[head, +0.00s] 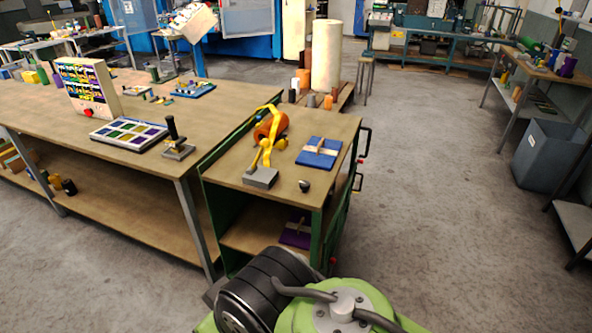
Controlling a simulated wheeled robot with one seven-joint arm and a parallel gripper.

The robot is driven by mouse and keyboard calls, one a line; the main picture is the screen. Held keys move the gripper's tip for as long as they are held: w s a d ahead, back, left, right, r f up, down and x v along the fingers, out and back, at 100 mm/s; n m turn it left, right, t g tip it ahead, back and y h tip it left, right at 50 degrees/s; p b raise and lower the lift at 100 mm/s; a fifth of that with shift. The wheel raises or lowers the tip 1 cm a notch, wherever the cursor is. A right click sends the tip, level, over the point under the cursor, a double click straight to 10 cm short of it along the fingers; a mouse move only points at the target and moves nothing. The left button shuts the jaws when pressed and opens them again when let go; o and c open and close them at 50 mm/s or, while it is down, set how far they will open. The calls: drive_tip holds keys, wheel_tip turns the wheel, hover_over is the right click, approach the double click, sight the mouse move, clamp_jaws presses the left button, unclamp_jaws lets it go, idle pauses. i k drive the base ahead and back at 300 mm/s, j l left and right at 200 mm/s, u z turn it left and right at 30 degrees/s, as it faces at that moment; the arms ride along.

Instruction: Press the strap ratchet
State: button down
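An orange roll (271,126) lies on the wooden top of a green cart, with a yellow strap (274,120) looped over it. A yellow lever-like part (266,150), which may be the strap ratchet, stands at the front of the roll, above a grey block (261,177). The parts are too small to tell the lever's exact position. My arm shows at the bottom of the head view, well in front of the cart. My gripper is not in view.
The cart top (235,165) also holds a blue pad with a light cross-shaped piece (319,152) and a small dark knob (304,186). A long workbench (125,165) adjoins at left. Open floor (430,220) lies right; a grey bin (548,140) stands farther right.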

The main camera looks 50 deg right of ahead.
sight(265, 142)
drive_tip(key=k+l+z, duration=0.1)
drive_tip(key=l, duration=0.25)
drive_tip(key=k+l+z, duration=0.2)
drive_tip(key=l, duration=0.45)
drive_tip(key=k+l, duration=0.2)
drive_tip(key=l, duration=0.2)
drive_tip(key=k+l+z, duration=0.15)
drive_tip(key=l, duration=0.2)
